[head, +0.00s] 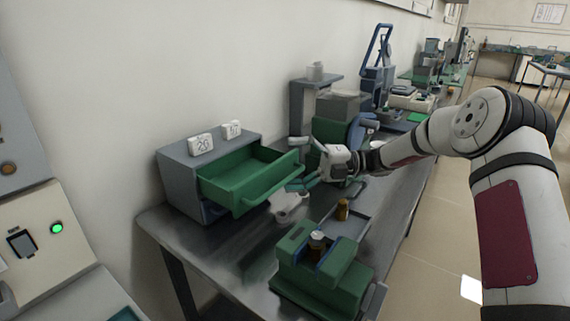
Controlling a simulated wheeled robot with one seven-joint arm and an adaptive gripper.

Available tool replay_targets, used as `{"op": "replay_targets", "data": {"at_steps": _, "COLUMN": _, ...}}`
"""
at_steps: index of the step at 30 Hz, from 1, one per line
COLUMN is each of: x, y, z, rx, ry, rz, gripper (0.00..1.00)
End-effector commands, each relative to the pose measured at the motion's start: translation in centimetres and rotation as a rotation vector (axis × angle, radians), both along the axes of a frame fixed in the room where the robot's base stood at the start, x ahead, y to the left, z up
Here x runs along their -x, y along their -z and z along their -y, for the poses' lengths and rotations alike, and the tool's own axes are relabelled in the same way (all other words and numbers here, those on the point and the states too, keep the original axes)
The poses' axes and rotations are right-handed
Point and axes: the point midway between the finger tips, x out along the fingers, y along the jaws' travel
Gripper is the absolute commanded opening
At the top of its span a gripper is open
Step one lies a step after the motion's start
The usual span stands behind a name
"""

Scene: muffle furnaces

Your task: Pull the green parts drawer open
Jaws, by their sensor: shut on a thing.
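The green parts drawer (240,179) is pulled well out of the grey cabinet (172,178), and its inside looks empty. Its handle is a green bar (262,192) along the front. My gripper (297,184) is at the right end of this bar and shut on it. The fingers partly hide that end of the handle.
Two white numbered blocks stand on the cabinet, one marked 20 (201,145). A green holder with a bottle (322,268) stands at the table's front. A brown bottle (342,210) stands behind it. Grey and green equipment (340,105) stands close behind my gripper.

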Motion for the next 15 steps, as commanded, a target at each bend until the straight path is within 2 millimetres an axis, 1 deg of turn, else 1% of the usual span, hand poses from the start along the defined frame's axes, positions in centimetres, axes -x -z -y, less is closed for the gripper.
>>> {"op": "replay_targets", "data": {"at_steps": 1, "x": -0.3, "y": -1.5, "z": 1.1, "rx": -0.018, "ry": 0.010, "rz": 0.020, "gripper": 0.70}}
{"op": "replay_targets", "data": {"at_steps": 3, "x": -0.4, "y": -1.4, "z": 1.6, "rx": -0.018, "ry": 0.010, "rz": 0.021, "gripper": 0.69}}
{"op": "replay_targets", "data": {"at_steps": 11, "x": -0.6, "y": -1.1, "z": 3.2, "rx": -0.017, "ry": 0.011, "rz": 0.024, "gripper": 0.69}}
{"op": "replay_targets", "data": {"at_steps": 12, "x": -0.7, "y": -1.1, "z": 3.4, "rx": -0.018, "ry": 0.011, "rz": 0.024, "gripper": 0.62}}
{"op": "replay_targets", "data": {"at_steps": 13, "x": -0.7, "y": -1.0, "z": 3.6, "rx": -0.017, "ry": 0.011, "rz": 0.023, "gripper": 0.52}}
{"op": "replay_targets", "data": {"at_steps": 14, "x": -0.7, "y": -0.9, "z": 3.7, "rx": -0.016, "ry": 0.010, "rz": 0.021, "gripper": 0.40}}
{"op": "replay_targets", "data": {"at_steps": 15, "x": -0.7, "y": -0.8, "z": 3.9, "rx": -0.016, "ry": 0.009, "rz": 0.020, "gripper": 0.23}}
